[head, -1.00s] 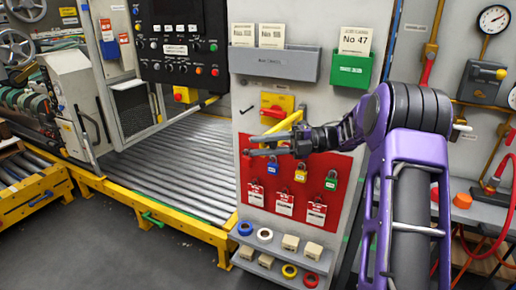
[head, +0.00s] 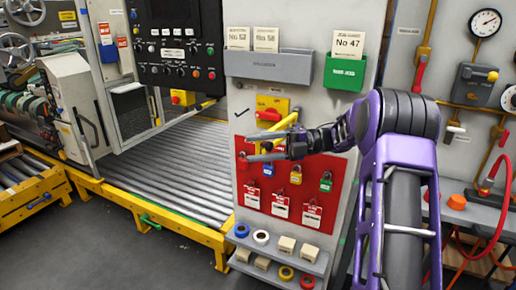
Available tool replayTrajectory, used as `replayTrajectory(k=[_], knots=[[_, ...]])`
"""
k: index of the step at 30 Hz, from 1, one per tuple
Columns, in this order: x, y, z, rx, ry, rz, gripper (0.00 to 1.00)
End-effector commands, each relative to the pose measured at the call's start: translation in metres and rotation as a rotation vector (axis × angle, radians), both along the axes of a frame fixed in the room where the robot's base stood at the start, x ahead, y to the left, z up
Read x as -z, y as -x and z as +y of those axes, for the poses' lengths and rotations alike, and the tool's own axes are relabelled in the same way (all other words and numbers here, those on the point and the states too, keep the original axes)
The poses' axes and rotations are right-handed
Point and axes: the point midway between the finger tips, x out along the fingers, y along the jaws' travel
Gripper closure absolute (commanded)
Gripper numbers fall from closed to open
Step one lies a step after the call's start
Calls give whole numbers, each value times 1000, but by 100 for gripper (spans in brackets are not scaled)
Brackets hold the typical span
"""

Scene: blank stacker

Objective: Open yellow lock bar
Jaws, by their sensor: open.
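Padlocks in blue (head: 268,170), yellow (head: 296,176) and green (head: 325,186) hang below the gripper.
Red-and-white tags (head: 281,206) hang below the padlocks. A shelf (head: 281,257) with tape rolls and small blocks is lower down. A grey holder (head: 268,66) and a green card holder (head: 345,72) are above. A yellow-edged roller conveyor (head: 175,160) lies left. A red hose (head: 480,245) hangs right.

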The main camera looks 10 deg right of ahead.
Motion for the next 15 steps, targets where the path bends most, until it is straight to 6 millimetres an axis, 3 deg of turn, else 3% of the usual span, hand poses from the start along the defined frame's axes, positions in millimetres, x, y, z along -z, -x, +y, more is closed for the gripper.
replayTrajectory(k=[9, 15], knots=[[0, 0, -3, 0, 0, 0, 40], [0, -2, -31, 3, 0, 0, 40]])
